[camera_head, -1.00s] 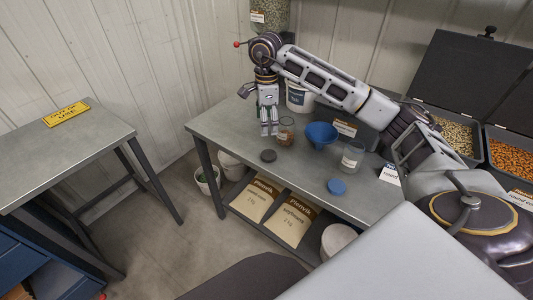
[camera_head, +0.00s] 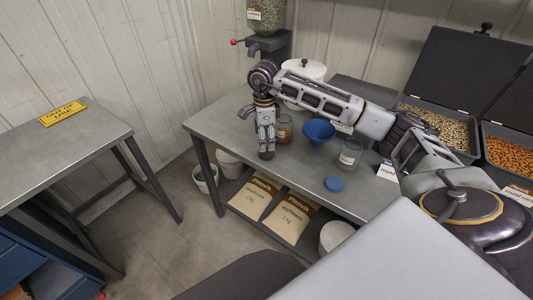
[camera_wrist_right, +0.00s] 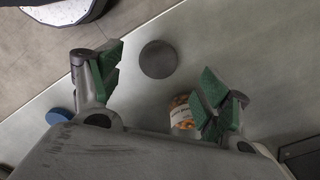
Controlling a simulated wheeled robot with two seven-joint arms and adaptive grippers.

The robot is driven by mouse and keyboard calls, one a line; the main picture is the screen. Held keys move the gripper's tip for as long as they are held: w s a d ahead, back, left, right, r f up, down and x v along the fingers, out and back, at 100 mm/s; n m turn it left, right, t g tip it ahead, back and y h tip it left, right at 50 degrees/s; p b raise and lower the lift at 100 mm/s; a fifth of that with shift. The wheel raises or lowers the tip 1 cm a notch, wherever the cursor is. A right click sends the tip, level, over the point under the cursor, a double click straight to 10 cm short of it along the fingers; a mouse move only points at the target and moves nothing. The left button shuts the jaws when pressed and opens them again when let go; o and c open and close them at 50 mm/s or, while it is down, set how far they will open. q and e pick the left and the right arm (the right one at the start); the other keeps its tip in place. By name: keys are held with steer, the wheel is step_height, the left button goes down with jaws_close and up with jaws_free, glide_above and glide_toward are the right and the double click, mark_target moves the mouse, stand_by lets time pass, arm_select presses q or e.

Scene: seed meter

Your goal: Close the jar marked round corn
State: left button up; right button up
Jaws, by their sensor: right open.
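A dark round lid (camera_head: 267,155) lies flat on the grey bench; in the right wrist view the lid (camera_wrist_right: 158,59) shows between and just beyond my fingertips. A small clear jar with orange-brown contents (camera_head: 285,131) stands behind it, uncovered; its label is too small to read. In the right wrist view this jar (camera_wrist_right: 181,113) is partly hidden by a finger. My right gripper (camera_head: 266,146) points down over the lid, open and empty; its green-padded fingers (camera_wrist_right: 161,86) are wide apart. My left gripper is out of view.
A blue funnel (camera_head: 319,132), a second clear jar (camera_head: 349,154) and a blue lid (camera_head: 334,184) are to the right on the bench. A white tub (camera_head: 302,82) and a seed dispenser (camera_head: 266,20) stand behind. The bench's left end is clear.

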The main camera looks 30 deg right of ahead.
mark_target(267, 152)
steer(key=shift+f, duration=0.4)
steer(key=shift+f, duration=0.15)
steer(key=shift+s+d+f, duration=0.1)
steer(key=shift+d+f, duration=0.1)
steer(key=shift+f, duration=0.95)
steer(key=shift+s+d+f, duration=0.1)
steer(key=shift+d+f, duration=0.05)
steer(key=shift+f, duration=1.1)
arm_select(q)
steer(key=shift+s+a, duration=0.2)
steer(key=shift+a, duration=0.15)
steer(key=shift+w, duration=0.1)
arm_select(e)
steer(key=shift+c, duration=0.4)
steer(key=c, duration=0.7)
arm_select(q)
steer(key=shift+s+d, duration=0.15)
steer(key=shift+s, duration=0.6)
